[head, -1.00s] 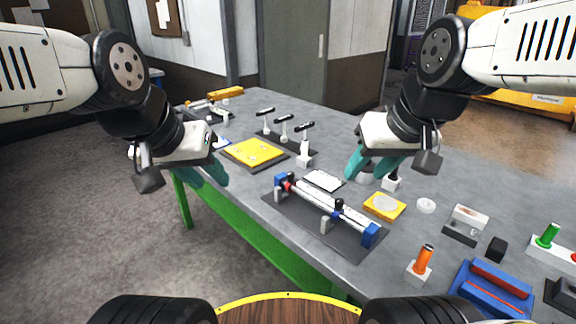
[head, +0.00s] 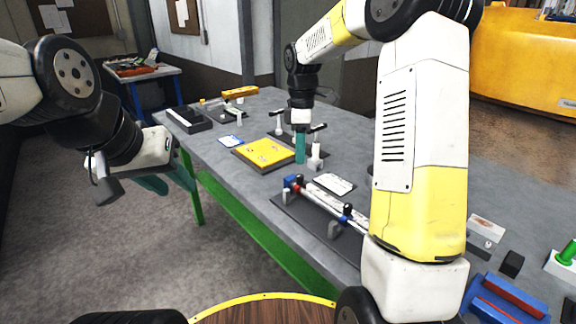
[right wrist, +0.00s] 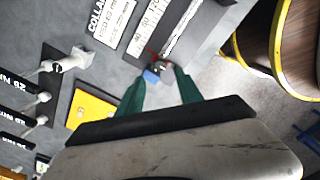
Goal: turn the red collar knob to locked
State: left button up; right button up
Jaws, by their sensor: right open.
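The red collar knob (head: 297,187) is a small red spot near the blue far end block (head: 290,181) of the rail fixture (head: 322,205). In the right wrist view the red piece (right wrist: 153,53) shows just beyond the fingertips, beside the blue block (right wrist: 150,76). Its lock position is too small to read. My right gripper (head: 300,161) points down above the table, behind the fixture. In the right wrist view its teal fingers (right wrist: 159,75) are spread, with nothing held. My left gripper (head: 176,188) is open and empty, off the table's left edge.
A white label card (head: 334,184) lies beside the fixture. A blue-and-red block (head: 505,302) is at the front right. My right arm hides part of the table.

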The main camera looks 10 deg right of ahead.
aim_at(300, 175)
notch_tip(300, 175, down, 7)
jog(key=shift+f, duration=0.2)
dwell(0.3)
grip_shut()
